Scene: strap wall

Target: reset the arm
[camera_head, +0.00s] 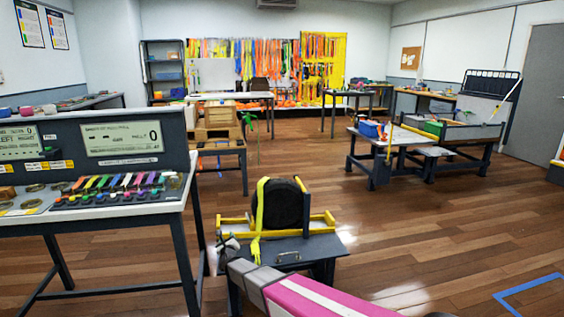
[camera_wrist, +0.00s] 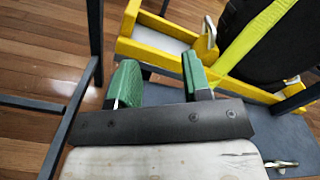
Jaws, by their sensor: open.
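My gripper shows in the wrist view (camera_wrist: 158,75) with two green finger pads spread apart and nothing between them. Beyond the pads are a yellow frame and a dark table edge. The strap also shows in the wrist view (camera_wrist: 255,42), right of the pads.
A table with a display console (camera_head: 120,140) and colored clips stands close on the left. Low benches (camera_head: 405,137) stand at the right back. Straps hang on the far wall. The wooden floor (camera_head: 430,230) at the right is clear, with blue tape (camera_head: 525,287) on it.

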